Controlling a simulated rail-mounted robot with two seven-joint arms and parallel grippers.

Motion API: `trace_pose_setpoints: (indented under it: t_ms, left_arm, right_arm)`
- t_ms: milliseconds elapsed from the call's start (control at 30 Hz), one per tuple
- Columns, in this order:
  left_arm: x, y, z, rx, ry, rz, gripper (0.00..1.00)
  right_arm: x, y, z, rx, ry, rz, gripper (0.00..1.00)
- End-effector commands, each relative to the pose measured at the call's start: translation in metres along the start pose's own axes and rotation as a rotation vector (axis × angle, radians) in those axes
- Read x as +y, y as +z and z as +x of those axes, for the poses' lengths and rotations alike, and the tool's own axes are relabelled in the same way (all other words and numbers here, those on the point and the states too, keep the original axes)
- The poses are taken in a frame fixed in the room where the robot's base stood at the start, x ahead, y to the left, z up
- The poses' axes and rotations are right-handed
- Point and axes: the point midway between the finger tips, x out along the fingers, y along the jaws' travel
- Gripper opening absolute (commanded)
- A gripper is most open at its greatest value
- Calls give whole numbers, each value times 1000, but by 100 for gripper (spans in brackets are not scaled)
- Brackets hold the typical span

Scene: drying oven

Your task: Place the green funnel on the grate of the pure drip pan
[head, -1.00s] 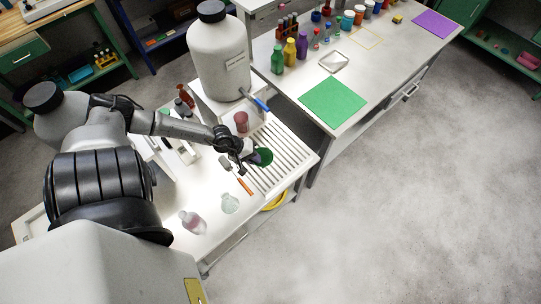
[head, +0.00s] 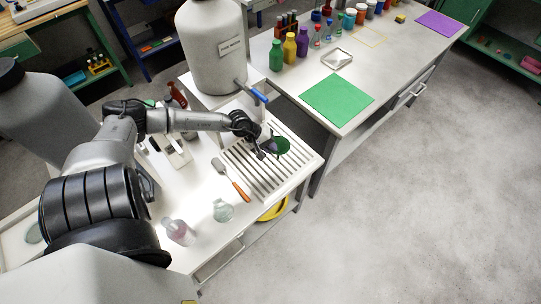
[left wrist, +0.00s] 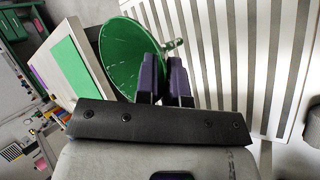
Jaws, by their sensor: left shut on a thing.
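The green funnel (head: 282,146) is in my left gripper (head: 266,151), over the upper right part of the slatted grate (head: 262,176) in the head view. In the left wrist view the funnel (left wrist: 134,52) has its wide mouth facing the camera, and the dark fingers (left wrist: 165,78) are shut at its edge. The funnel is tilted in that view. Slats of the grate (left wrist: 226,45) show beyond it. Whether the funnel touches the grate I cannot tell. My right gripper is not in view.
The large white container (head: 213,48) with a blue-handled tap (head: 258,94) stands behind the grate. An orange-handled tool (head: 232,182), a clear glass vessel (head: 222,210) and a pinkish bottle (head: 179,231) are on the near bench. A green mat (head: 337,98) lies on the adjoining bench.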

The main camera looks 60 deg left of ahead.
Motion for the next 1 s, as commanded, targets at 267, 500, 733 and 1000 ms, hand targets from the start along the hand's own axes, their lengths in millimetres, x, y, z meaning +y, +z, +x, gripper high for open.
trace_pose_setpoints:
  t_ms: [267,500,733,1000]
  left_arm:
    - [-14,-2,20,-1,2,-2,0]
    - [-24,-5,33,0,1,0,0]
    - [-24,-4,32,0,0,0,0]
    - [-25,-4,33,-1,0,0,28]
  right_arm:
    - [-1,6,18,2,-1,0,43]
    - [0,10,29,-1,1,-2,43]
    - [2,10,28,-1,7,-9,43]
    - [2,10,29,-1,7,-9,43]
